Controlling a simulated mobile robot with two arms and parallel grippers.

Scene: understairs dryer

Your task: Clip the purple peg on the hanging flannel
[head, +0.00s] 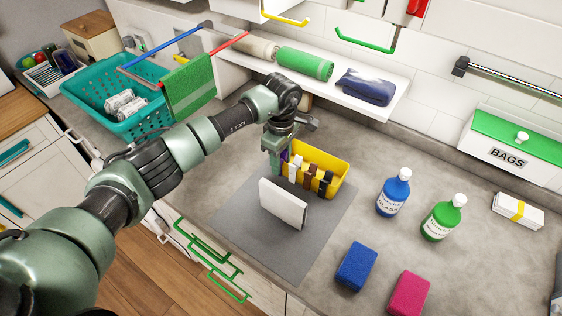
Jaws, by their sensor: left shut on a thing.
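My left gripper (278,164) points down at the basket's left end. It is shut on the purple peg (285,156), of which only a small part shows beside the fingers. I cannot tell whether the peg is clear of the rim. My right gripper is not in view.
A white upright panel (283,204) stands just in front of the basket. A teal laundry basket (112,108) sits beside the flannel. A white shelf (357,99) holds rolled cloths above the counter. Bottles (393,192) and sponges (356,267) stand to the right.

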